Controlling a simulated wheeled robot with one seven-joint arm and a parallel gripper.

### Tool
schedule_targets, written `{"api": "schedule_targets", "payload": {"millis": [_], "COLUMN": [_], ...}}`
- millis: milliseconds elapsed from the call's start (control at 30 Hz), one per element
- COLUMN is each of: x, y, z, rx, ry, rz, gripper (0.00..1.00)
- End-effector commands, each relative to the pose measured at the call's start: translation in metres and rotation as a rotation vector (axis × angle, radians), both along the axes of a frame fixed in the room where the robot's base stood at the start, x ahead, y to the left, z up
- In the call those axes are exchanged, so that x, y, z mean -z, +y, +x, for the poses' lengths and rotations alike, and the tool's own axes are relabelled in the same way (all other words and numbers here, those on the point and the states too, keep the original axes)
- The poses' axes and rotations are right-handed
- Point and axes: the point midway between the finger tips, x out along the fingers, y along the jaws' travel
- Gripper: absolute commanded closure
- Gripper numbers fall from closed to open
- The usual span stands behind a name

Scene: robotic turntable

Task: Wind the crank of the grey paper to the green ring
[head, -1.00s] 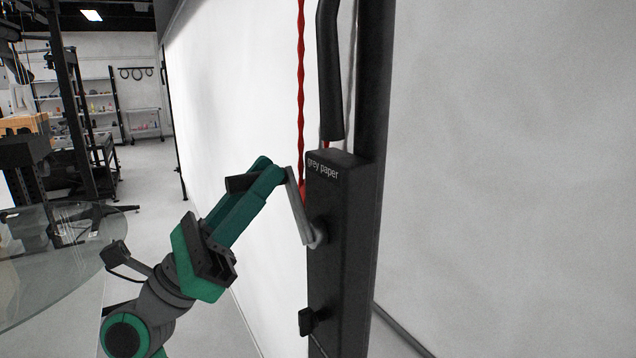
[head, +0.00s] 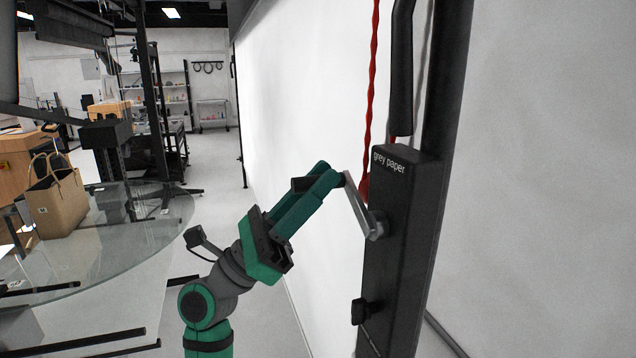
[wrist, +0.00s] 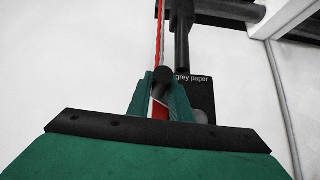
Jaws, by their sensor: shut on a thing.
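The black crank box (head: 400,225) labelled "grey paper" is fixed to a dark upright post. Its grey crank arm (head: 358,205) slants up and left from the hub (head: 377,226). My gripper (head: 328,178) is at the crank's upper outer end, shut on its handle; the fingers hide most of the handle in the head view. In the wrist view, the dark handle (wrist: 162,82) shows between the green fingers of my gripper (wrist: 160,100), with the box (wrist: 202,98) just behind. I cannot make out a green ring in either view.
A red twisted cord (head: 371,80) hangs beside the box, close to the crank. A black knob (head: 358,311) sticks out lower on the box. White paper backdrops (head: 310,90) stand behind. A glass table (head: 120,225) with a paper bag (head: 57,200) is at left.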

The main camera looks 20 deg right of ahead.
Motion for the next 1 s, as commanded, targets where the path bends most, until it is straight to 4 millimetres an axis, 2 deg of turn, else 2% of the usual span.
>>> {"api": "schedule_targets", "payload": {"millis": [233,267,300,333,667,833,1000], "x": [0.001,0.001,0.001,0.001,0.002,0.016,0.039], "y": [-0.002,-0.002,-0.002,-0.002,0.000,0.013,0.036], "z": [0.001,0.001,0.001,0.001,0.000,0.003,0.007], "rx": [-0.003,-0.002,-0.002,-0.001,0.001,-0.001,-0.002], "ry": [0.001,0.000,0.000,0.000,0.000,0.002,0.003], "rz": [0.004,0.004,0.005,0.005,0.003,0.003,0.003], "gripper": [1.00,0.74,0.65,0.63,0.63,0.63,0.63]}}
